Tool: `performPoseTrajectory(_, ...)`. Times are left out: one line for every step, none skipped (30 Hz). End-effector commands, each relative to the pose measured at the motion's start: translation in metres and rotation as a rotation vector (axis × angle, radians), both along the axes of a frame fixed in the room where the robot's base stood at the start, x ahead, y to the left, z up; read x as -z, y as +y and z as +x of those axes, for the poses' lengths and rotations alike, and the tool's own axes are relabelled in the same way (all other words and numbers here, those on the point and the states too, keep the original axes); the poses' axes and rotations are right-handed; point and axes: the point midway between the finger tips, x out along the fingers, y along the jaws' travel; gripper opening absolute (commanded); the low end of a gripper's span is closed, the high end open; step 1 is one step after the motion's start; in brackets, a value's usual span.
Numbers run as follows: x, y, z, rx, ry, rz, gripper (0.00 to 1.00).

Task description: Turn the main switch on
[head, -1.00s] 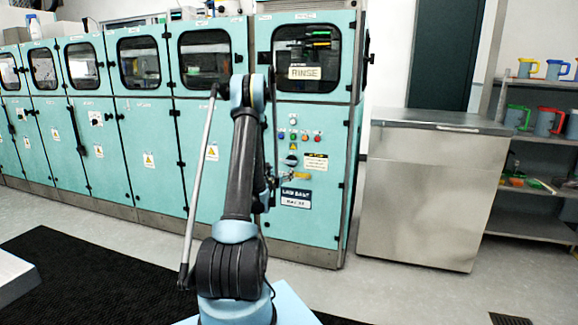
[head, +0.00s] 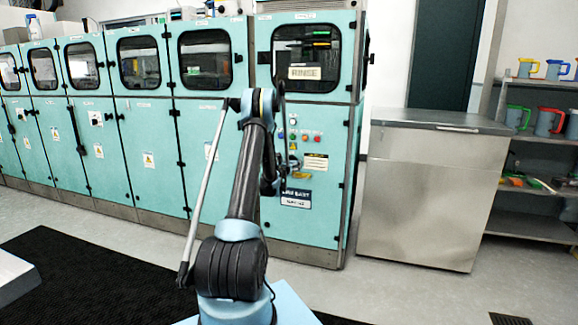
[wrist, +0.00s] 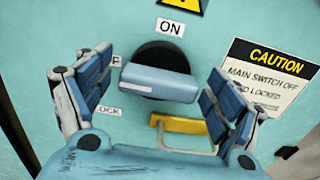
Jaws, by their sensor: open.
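The main switch (wrist: 160,75) is a round black knob with a blue-grey bar handle, in the middle of the wrist view. The handle lies nearly level, its right end slightly lower, below the "ON" label (wrist: 170,27). My gripper (wrist: 158,68) is open, with one finger pad to the left of the handle and the other to its right. I see no clear contact. In the head view my gripper (head: 287,170) is at the teal cabinet's front and hides most of the switch.
A yellow bar (wrist: 180,124) sticks out just below the switch. A caution sign (wrist: 262,78) is right of it. Small coloured buttons (head: 305,138) sit above the switch on the teal cabinet (head: 325,200). A steel cabinet (head: 430,200) stands to the right.

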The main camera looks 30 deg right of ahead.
Motion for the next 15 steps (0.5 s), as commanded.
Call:
performPoseTrajectory(0.0001,-0.0021,0.0018,0.000,0.000,0.000,0.85)
performPoseTrajectory(0.0002,-0.0030,0.0025,0.000,0.000,0.000,0.85)
performPoseTrajectory(0.0002,-0.0037,0.0033,0.000,0.000,0.000,0.85)
performPoseTrajectory(0.0002,-0.0041,0.0036,0.000,0.000,0.000,0.85)
performPoseTrajectory(0.0002,-0.0043,0.0038,0.000,0.000,0.000,0.85)
performPoseTrajectory(0.0002,-0.0044,0.0040,0.000,0.000,0.000,0.85)
performPoseTrajectory(0.0002,-0.0045,0.0041,0.000,0.000,0.000,0.85)
performPoseTrajectory(0.0002,-0.0044,0.0040,-0.001,0.000,0.000,0.85)
performPoseTrajectory(0.0002,-0.0044,0.0040,-0.001,0.000,0.000,0.85)
performPoseTrajectory(0.0002,-0.0044,0.0040,-0.001,0.000,0.000,0.85)
performPoseTrajectory(0.0002,-0.0044,0.0040,-0.001,0.000,0.000,0.85)
performPoseTrajectory(0.0002,-0.0042,0.0040,-0.001,0.000,0.000,0.80)
performPoseTrajectory(0.0002,-0.0042,0.0040,-0.001,0.000,0.000,0.74)
performPoseTrajectory(0.0002,-0.0042,0.0040,-0.001,0.000,0.000,0.67)
performPoseTrajectory(0.0001,-0.0042,0.0040,-0.001,0.000,0.000,0.58)
